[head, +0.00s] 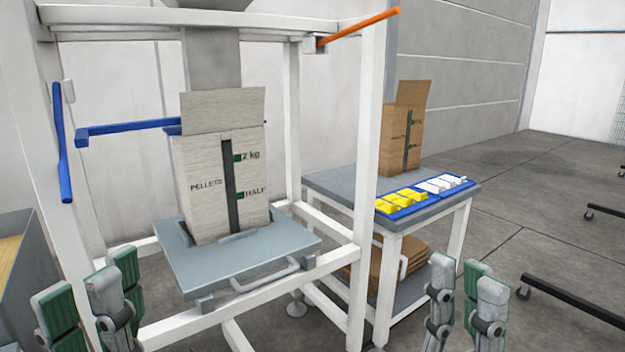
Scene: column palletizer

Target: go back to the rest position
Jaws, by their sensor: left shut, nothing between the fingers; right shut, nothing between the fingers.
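My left gripper (92,290) is at the bottom left of the head view, in front of the white frame. It is shut and empty. My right gripper (462,280) is at the bottom right, in front of the side table's legs. It is also shut and empty. Both grippers point upward in the picture, clear of the boxes. The lower parts of both are cut off by the picture's edge.
A pale pellet box (205,170), flap up, stands on a grey tray (225,262) inside a white frame (368,130). A side table (335,184) holds a brown box (393,140) and yellow (410,194) and white (445,184) pieces. Open floor (550,190) lies right.

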